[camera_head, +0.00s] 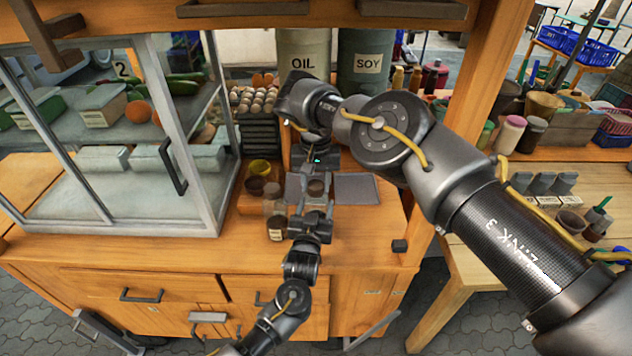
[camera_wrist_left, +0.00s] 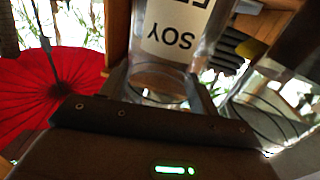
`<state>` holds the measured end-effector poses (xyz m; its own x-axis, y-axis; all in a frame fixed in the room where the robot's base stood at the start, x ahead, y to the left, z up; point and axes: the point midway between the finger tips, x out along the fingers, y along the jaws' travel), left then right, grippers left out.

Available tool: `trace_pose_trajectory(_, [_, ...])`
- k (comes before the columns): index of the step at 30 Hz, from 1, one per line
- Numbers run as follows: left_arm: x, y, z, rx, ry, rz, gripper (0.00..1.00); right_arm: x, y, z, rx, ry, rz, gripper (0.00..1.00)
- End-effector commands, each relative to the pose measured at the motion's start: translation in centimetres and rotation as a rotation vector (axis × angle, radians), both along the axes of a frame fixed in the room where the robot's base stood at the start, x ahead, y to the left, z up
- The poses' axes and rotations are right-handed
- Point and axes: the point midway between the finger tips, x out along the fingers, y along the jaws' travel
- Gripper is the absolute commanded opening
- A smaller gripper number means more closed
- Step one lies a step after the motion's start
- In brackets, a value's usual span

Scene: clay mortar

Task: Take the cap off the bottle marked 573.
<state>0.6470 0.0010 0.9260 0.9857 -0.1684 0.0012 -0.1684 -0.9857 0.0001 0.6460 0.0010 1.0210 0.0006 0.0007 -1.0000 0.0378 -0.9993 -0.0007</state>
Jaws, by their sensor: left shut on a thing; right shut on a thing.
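My left gripper (camera_head: 315,207) reaches up from the bottom of the head view. Its jaws are shut on a clear glass bottle (camera_wrist_left: 172,55), which fills the middle of the left wrist view. Its white label reads SOY upside down, and the second line is cut off, so I cannot read the full number. In the head view the bottle's brown top part (camera_head: 316,188) shows between my two grippers. My right gripper (camera_head: 317,171) comes down from above, shut at the top of the bottle. The cap is mostly hidden by the right gripper.
Grey mats (camera_head: 356,189) lie on the wooden counter. A glass case (camera_head: 130,150) is at the left. Large OIL (camera_head: 303,66) and SOY (camera_head: 368,63) containers stand at the back.

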Motion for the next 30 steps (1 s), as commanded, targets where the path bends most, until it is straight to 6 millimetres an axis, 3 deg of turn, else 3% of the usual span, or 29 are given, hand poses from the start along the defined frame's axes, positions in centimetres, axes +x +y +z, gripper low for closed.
trace_pose_trajectory(5, [-0.08, 0.05, -0.37, 0.003, 0.008, 0.001, 0.00, 0.04, -0.12, 0.06, -0.002, 0.000, 0.364, 0.14])
trace_pose_trajectory(30, [-0.09, 0.02, -0.39, 0.003, 0.008, 0.000, 0.00, -0.06, 0.13, 0.19, -0.002, -0.001, 2.923, 0.14])
